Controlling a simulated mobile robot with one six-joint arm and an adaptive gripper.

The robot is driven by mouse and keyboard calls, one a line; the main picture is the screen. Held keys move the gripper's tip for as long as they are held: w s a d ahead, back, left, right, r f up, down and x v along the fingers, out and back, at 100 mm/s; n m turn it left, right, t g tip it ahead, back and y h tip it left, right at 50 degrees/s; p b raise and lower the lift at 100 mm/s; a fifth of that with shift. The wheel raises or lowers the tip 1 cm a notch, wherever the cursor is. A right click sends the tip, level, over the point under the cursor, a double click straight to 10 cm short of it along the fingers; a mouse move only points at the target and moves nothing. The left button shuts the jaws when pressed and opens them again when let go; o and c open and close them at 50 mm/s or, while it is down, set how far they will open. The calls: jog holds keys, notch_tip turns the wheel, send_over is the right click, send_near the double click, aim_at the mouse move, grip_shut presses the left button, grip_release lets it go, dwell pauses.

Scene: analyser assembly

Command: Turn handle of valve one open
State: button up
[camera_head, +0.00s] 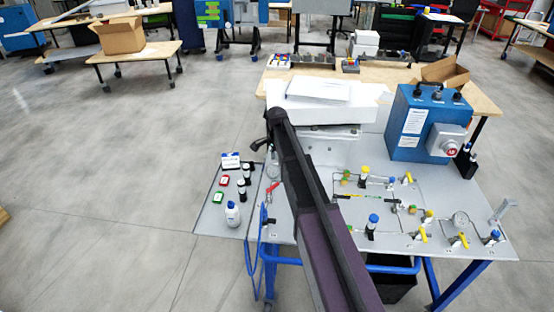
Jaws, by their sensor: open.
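The grey panel (400,237) carries several small valves. Yellow handles show at the right, such as one yellow handle (423,234) and another yellow handle (363,171). A red handle (272,187) stands left of my arm. I cannot tell which of these is valve one. My gripper (257,146) is a small dark shape at the far end of my arm, above the panel's back left part. It is open and apart from the handles. My arm crosses the panel and hides part of its middle.
A blue box (420,122) with a red knob stands at the back right of the panel. A white block (320,105) is behind. Open floor lies to the left.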

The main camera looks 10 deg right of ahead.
jog(key=s+n, duration=0.9)
jog(key=s, duration=1.5)
jog(key=shift+s+n+b, duration=0.35)
jog(key=shift+n+b, duration=0.05)
jog(key=shift+f, duration=0.1)
jog(key=m, duration=0.7)
send_over(275, 185)
notch_tip(275, 185, down, 14)
jog(key=b, duration=1.3)
jog(key=shift+r, duration=0.25)
